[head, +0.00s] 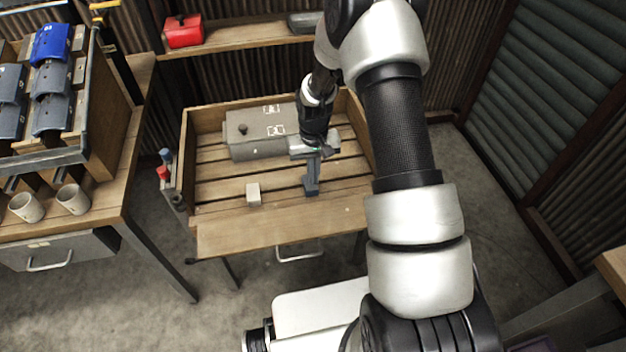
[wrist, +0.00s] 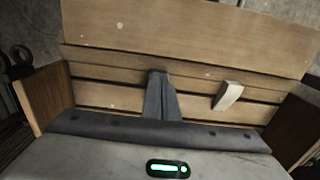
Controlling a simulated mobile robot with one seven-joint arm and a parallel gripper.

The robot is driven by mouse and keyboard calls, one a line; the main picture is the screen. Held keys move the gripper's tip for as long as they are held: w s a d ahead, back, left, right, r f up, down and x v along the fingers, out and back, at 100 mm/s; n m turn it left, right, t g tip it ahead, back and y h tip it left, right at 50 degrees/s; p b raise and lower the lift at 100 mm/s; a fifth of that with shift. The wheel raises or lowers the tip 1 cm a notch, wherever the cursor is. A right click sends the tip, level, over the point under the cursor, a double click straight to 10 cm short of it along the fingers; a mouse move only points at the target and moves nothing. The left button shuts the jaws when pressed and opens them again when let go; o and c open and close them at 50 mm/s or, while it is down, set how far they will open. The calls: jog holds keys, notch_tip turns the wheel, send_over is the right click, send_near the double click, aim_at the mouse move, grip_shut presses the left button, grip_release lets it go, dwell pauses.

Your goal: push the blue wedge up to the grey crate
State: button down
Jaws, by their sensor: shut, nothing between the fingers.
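I see no blue wedge on the wooden workbench. The only small loose piece there is a pale cream block (head: 253,194) on the slats; it also shows in the wrist view (wrist: 228,96), right of the fingers. A grey box (head: 243,149) with a dark knob and white markings stands at the back of the bench, behind the block; it may be the grey crate. My gripper (head: 312,191) is shut and empty, pointing down over the slats to the right of the block, apart from it. Its closed fingers show in the wrist view (wrist: 158,78).
The wooden bench (head: 280,232) has raised side walls and a front board. Left is a table with a rack of blue (head: 52,42) and grey bins and two cups (head: 73,199). A red box (head: 183,31) sits on the back shelf. The slats between block and grey box look clear.

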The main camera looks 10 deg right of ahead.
aim_at(314, 200)
notch_tip(314, 200, down, 8)
jog(key=shift+f+b, duration=0.25)
jog(key=shift+b, duration=0.4)
